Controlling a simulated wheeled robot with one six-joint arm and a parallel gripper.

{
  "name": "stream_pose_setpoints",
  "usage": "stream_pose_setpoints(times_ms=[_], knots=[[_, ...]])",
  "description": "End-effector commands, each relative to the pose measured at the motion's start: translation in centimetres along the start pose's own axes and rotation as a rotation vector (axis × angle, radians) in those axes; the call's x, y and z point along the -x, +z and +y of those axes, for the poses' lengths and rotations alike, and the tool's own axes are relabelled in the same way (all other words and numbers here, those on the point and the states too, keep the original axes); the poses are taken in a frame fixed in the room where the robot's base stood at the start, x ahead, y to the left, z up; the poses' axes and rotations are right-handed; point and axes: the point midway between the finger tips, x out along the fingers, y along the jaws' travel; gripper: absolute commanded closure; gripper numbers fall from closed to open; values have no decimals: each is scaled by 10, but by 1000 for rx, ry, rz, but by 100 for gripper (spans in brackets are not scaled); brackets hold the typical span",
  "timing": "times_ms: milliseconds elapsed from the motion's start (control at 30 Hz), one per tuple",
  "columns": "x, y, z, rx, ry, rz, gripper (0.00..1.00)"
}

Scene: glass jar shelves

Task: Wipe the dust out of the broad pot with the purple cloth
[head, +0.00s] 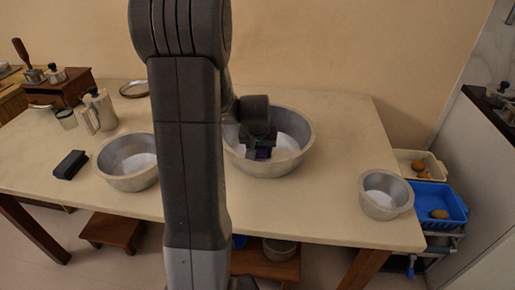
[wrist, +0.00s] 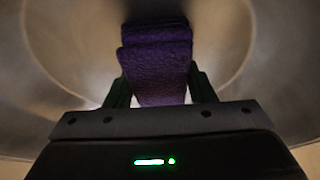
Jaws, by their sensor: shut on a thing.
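The broad pot (head: 306,122) is a wide grey metal pot on the table, right of my arm in the head view. Pale dust shows on its floor. Its curved inner wall (wrist: 60,35) surrounds the cloth in the wrist view. My gripper (head: 262,153) is down inside the pot. In the wrist view my gripper (wrist: 160,97) is shut on the folded purple cloth (wrist: 157,62), which sticks out ahead of the fingers. In the head view only a small dark purple bit of it shows. Whether the cloth touches the pot's floor is unclear.
A medium pot (head: 125,165) stands left of my arm and a small pot (head: 386,194) at the table's right, both with pale dust. A dark block (head: 70,164), a metal jug (head: 100,112) and a glass (head: 66,119) are at left. The table (head: 330,200) is clear between pots.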

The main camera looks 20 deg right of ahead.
Motion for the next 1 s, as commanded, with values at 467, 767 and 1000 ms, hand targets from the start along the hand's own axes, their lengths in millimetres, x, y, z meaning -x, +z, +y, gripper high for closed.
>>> stream_pose_setpoints(times_ms=[467, 767, 1000], knots=[[-1, -3, 2, -1, 1, 1, 69], [-10, -24, 17, -2, 1, -1, 69], [-14, -34, 23, -1, 0, 0, 69]])
